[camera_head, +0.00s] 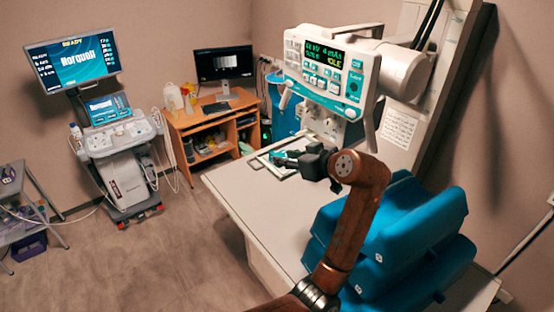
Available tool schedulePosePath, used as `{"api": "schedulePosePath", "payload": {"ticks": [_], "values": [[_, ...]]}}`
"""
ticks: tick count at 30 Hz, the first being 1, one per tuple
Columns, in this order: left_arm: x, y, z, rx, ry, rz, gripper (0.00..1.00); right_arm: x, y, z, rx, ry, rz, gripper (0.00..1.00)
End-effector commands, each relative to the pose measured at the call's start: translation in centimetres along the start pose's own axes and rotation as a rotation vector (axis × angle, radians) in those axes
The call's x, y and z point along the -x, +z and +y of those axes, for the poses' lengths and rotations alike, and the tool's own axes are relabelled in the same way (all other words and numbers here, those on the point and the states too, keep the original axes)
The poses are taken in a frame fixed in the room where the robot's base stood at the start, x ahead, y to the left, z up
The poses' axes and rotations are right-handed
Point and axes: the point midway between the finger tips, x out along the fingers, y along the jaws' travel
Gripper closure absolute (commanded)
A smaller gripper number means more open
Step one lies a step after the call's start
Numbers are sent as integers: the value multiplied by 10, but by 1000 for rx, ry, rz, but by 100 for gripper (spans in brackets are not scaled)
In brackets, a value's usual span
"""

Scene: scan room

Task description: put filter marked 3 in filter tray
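A small teal piece (278,157) shows at the dark fingertips. I cannot tell whether it is held, lies under them, or is a filter. The gripper's own body hides part of the tray and the fingers. No mark 3 is readable anywhere. My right gripper is not in view.
The white table (245,200) has free room at its near left. Blue stacked cushions (400,225) stand at its right. A control panel (330,68) hangs above the far end. An ultrasound cart (115,150) and wooden desk (210,125) stand left.

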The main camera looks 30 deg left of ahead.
Motion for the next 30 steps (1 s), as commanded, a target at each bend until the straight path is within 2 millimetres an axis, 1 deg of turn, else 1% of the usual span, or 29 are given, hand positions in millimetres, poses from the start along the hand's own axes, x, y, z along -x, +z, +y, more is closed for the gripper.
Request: {"api": "schedulePosePath", "payload": {"ticks": [1,4,6,10,15,30], "values": [[11,2,1,1,3,0,71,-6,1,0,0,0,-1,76],[29,1,0,1,2,0,71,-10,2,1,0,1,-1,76],[40,1,0,0,2,0,71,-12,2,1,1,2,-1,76],[54,1,0,0,0,-1,71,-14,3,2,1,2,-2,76],[59,0,0,-1,0,0,71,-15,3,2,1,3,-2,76],[59,0,0,0,0,-1,71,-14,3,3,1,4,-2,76]]}}
